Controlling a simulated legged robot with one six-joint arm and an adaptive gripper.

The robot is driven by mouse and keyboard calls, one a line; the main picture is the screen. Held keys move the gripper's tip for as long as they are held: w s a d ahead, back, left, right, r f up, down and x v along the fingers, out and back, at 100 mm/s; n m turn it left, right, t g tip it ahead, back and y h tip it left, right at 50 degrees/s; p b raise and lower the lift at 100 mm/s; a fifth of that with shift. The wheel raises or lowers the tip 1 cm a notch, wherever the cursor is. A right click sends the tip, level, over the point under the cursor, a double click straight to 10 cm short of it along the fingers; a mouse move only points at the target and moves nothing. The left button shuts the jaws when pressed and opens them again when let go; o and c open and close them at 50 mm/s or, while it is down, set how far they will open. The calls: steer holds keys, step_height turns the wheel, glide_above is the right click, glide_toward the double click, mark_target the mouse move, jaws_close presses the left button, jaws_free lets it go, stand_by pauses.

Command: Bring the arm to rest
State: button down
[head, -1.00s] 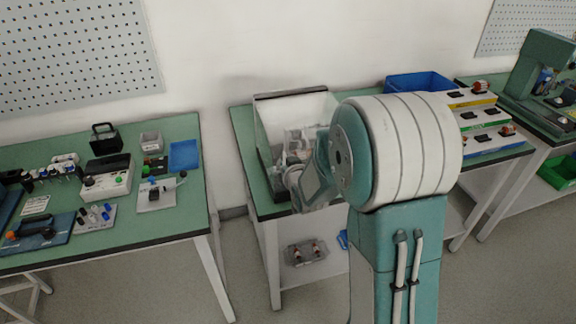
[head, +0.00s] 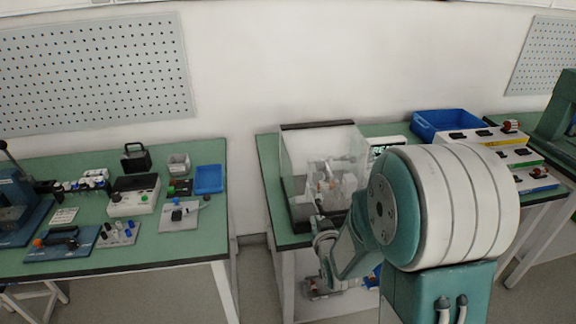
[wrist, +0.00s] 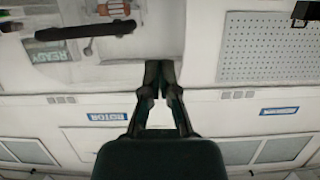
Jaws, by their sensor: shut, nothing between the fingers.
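My arm reaches forward in the head view, in front of the clear-walled test box (head: 300,150) on the middle table. The wrist part of my arm (head: 325,243) is low at the box's front edge, and my fingertips cannot be made out clearly there. In the wrist view my gripper (wrist: 161,72) points up the picture, its two dark fingers together with nothing between them. The wrist picture is upside down, with a READY display (wrist: 48,52) at upper left and a blue ROTOR label (wrist: 107,117) below.
The left table (head: 150,245) holds a black-and-white control box (head: 133,197), a blue tray (head: 209,178) and small parts. A blue bin (head: 443,122) and trays of parts (head: 500,135) stand behind my arm at right. A floor gap separates the left and middle tables.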

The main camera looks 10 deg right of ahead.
steer(key=s+a+r+g, duration=0.1)
steer(key=s+r+g, duration=0.3)
steer(key=s, duration=0.9)
steer(key=s+a+r+g, duration=0.1)
steer(key=s+r+g, duration=0.4)
steer(key=s+r, duration=0.5)
steer(key=s, duration=0.3)
steer(key=shift+a+r, duration=0.15)
steer(key=shift+a, duration=0.25)
